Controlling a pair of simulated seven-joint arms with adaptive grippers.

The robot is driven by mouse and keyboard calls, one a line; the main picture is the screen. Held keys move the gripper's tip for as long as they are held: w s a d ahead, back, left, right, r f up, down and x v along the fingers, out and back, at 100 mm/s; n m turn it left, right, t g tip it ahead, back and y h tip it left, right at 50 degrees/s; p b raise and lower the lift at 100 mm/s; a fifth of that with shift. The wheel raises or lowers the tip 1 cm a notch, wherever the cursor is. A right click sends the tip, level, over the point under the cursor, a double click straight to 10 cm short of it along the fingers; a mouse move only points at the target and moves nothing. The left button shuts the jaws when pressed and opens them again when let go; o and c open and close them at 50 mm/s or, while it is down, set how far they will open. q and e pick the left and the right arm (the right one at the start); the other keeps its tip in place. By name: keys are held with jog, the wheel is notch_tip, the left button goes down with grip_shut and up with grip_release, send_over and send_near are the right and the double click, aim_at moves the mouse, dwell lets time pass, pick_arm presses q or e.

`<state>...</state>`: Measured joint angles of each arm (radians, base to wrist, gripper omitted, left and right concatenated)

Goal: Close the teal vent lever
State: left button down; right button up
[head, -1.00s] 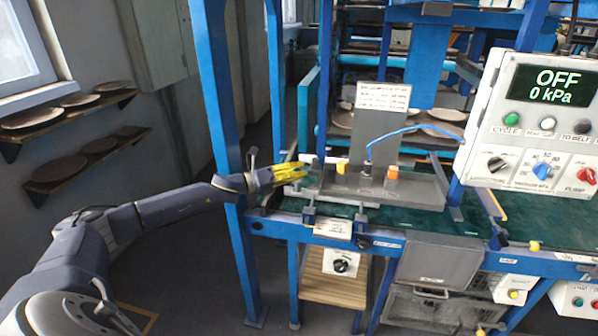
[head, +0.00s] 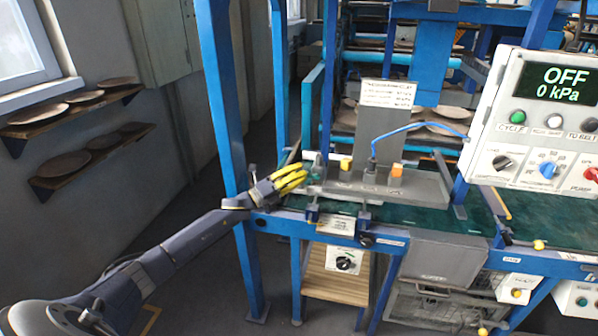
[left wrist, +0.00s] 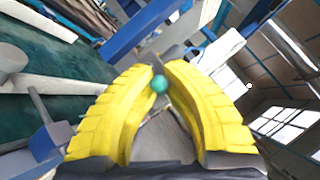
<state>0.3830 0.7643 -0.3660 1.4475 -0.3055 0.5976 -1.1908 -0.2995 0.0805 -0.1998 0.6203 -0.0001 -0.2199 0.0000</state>
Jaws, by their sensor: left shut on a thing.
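The teal vent lever shows its round teal knob (left wrist: 160,84) between my yellow fingertips in the left wrist view. The lever's lower part is mostly hidden by the fingers. My right gripper is not in view.
Yellow (head: 346,164) and orange (head: 397,170) knobs and a blue hose (head: 400,130) are on the fixture. A blue post (head: 222,100) stands close behind my left arm. A control panel (head: 540,120) reading OFF, 0 kPa hangs at the right.

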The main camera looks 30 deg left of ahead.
pick_arm(q)
jog(key=shift+f+n+t, duration=0.15)
jog(key=shift+n+t, duration=0.55)
jog(key=shift+t, duration=0.1)
jog(key=shift+a, duration=0.1)
jog(key=c, duration=1.4)
grip_release()
jog(key=shift+f, duration=0.2)
jog(key=v, duration=1.2)
